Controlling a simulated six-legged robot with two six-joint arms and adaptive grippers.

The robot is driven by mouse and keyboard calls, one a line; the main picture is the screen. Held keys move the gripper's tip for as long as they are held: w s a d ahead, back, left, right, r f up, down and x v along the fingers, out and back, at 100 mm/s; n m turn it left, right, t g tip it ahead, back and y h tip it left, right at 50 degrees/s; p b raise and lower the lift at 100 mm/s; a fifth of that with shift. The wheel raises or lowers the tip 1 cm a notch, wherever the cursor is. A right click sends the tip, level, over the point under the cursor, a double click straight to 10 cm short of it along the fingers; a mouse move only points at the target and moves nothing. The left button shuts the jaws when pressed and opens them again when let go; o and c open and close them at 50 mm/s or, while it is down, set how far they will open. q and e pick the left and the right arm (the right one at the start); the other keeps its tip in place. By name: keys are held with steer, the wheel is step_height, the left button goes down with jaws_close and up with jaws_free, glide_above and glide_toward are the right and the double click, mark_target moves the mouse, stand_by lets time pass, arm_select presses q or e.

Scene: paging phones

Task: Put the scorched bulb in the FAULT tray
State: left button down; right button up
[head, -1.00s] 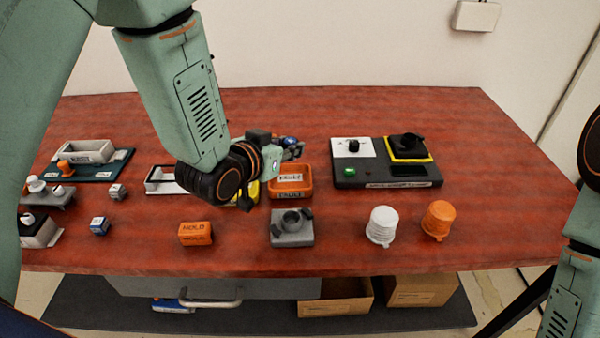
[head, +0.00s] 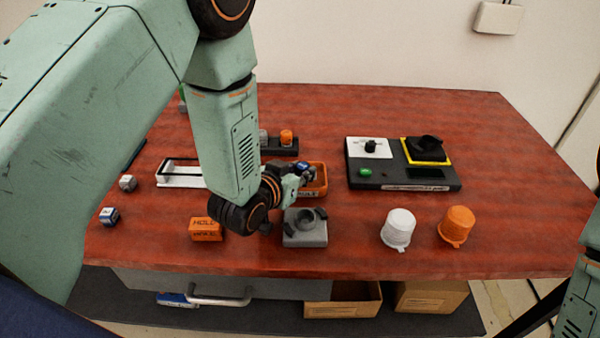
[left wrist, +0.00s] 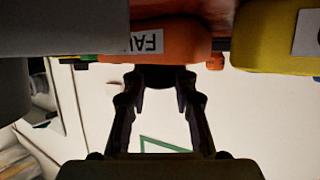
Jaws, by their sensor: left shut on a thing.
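The orange FAULT tray (head: 321,186) stands on the red table, behind the grey socket block. In the left wrist view its orange wall (left wrist: 185,45) shows part of an upside-down label. My left gripper (head: 305,171) is at this tray, covering part of it in the head view. The left wrist view shows its fingers (left wrist: 160,88) closed around a dark rounded thing, seemingly the scorched bulb (left wrist: 160,77). The bulb is mostly hidden, and I cannot tell whether it touches the tray. My right gripper is out of view.
A grey socket block (head: 304,232) and an orange HOLD block (head: 206,230) stand in front. A black test panel (head: 403,180), a white cup (head: 398,230) and an orange cup (head: 456,227) stand to the right. A white rack (head: 180,183) is behind left.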

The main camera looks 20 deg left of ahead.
arm_select(q)
steer(key=shift+w+d+f, duration=0.25)
steer(key=shift+w, duration=0.05)
steer(key=shift+s+a+f, duration=0.15)
steer(key=shift+s+a, duration=0.05)
steer(key=shift+a, duration=0.05)
steer(key=shift+s+d+f+b, duration=0.1)
steer(key=shift+s+f+b, duration=0.3)
steer(key=c, duration=1.1)
jaws_free()
steer(key=shift+o, duration=0.2)
steer(key=shift+f, duration=0.1)
steer(key=shift+w+r+p, duration=0.15)
steer(key=shift+r+p, duration=0.3)
steer(key=shift+r, duration=0.1)
steer(key=v, duration=1.1)
steer(key=shift+s+r+p, duration=0.25)
steer(key=shift+r+p, duration=0.05)
steer(key=shift+r, duration=0.1)
